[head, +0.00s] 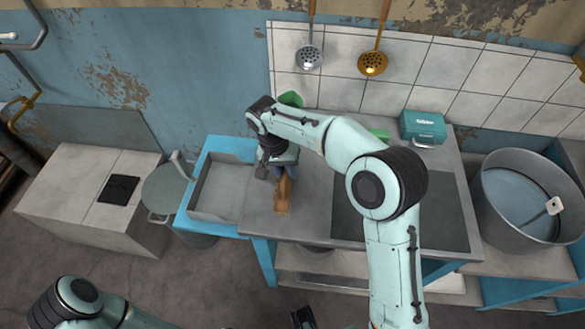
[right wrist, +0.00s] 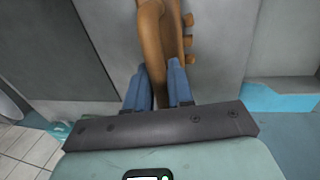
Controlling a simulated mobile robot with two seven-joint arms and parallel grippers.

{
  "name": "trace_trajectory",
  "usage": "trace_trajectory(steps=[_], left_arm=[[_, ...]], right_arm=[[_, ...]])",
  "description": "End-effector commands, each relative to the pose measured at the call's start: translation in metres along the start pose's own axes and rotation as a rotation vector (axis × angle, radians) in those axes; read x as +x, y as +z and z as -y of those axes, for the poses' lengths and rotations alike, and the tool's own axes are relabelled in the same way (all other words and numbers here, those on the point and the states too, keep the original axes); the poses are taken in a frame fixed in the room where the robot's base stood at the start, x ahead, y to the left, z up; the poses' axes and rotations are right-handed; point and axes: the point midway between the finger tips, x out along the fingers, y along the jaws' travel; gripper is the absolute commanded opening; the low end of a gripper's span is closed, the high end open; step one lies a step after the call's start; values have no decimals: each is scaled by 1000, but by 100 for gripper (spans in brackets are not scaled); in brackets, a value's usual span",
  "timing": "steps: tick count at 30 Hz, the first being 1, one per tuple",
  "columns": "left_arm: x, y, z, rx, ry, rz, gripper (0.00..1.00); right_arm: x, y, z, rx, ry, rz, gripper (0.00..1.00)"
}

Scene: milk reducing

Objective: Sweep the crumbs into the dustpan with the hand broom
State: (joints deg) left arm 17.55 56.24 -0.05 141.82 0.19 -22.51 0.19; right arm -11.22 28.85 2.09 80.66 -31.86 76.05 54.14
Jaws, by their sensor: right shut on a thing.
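My right gripper (head: 284,172) reaches down over the left part of the grey worktop. Its blue fingers (right wrist: 160,80) are shut on a brown wooden piece with small pegs along one side, which I take for the hand broom (right wrist: 172,30). In the head view the hand broom (head: 283,196) points toward the worktop's front edge. The gripper hides its far part. I cannot make out crumbs or a dustpan. My left arm shows only at the lower left, and its gripper cannot be made out.
A grey basin (head: 200,206) in a blue frame adjoins the worktop (head: 310,205) on the left. A dark panel (head: 345,218) lies partly under my right arm. A teal box (head: 424,127) stands at the back right. A large metal pot (head: 530,233) stands farther right.

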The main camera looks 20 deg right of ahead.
Motion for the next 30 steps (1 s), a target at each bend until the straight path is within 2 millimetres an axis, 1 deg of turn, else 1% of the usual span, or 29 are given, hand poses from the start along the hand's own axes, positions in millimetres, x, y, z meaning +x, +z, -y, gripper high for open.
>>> trace_trajectory(steps=[1, 6, 16, 19, 30], left_arm=[[-5, -1, -2, 1, 1, -2, 43], [-11, -2, -5, 2, 2, -4, 43], [-11, -2, -5, 2, 2, -4, 43], [-14, -2, -6, 2, 2, -6, 43], [-37, -8, -16, 6, 6, -17, 43]], right_arm=[[-3, 0, 4, -2, 0, 0, 0], [-5, 0, 14, -1, -1, -1, 0], [-3, 0, 16, 0, -1, -1, 0], [-4, 0, 19, -1, 0, 0, 0], [-12, 0, 47, -1, 0, -1, 0]])
